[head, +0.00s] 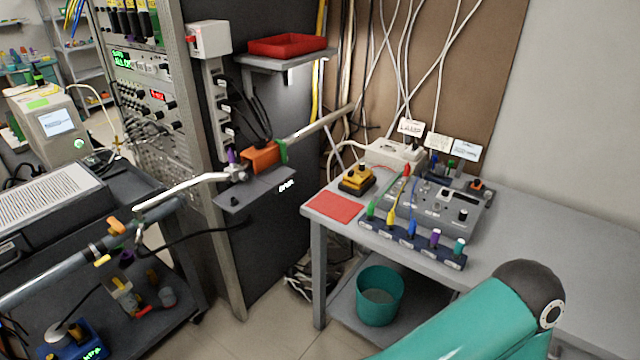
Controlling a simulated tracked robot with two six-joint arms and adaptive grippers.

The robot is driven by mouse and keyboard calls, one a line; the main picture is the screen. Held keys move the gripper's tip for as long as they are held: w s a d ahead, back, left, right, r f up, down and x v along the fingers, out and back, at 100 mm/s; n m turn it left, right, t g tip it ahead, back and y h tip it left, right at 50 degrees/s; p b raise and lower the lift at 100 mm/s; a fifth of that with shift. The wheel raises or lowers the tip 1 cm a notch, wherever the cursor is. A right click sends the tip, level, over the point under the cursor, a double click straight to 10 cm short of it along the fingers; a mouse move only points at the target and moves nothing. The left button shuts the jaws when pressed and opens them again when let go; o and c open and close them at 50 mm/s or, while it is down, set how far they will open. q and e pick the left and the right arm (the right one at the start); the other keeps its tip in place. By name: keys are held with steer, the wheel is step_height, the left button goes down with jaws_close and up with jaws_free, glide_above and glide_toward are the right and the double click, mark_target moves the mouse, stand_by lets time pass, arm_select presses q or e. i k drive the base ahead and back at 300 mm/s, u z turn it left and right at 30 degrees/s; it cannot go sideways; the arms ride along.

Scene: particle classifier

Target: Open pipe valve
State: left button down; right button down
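A grey pipe (60,277) rises from the lower left toward the upper right, past the rack. An orange block (261,158) with a green band (282,151) sits on the pipe line at the rack's side. A long pale lever (180,189) reaches left from beside the orange block, roughly along the pipe. Farther left, small orange and yellow fittings (117,226) sit on the pipe. I cannot tell which of these parts is the task's valve, or how far it is turned. A teal link of my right arm shows at the bottom right. Neither gripper is in view.
A grey table (580,240) on the right holds a control box (440,203), a red mat (334,206) and a yellow-and-black device (357,179). A teal bin (379,295) stands below. A wall shelf (275,60) bears a red tray (287,45). A dark cart stands at left.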

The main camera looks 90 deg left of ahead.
mark_target(115, 225)
steer(key=z, duration=0.75)
steer(key=i, duration=0.15)
steer(key=u, duration=3.3)
steer(key=i, duration=0.35)
steer(key=u, duration=1.9)
steer(key=k, duration=0.7)
steer(key=u, duration=0.5)
steer(key=i, duration=1.7)
steer(key=z, duration=0.5)
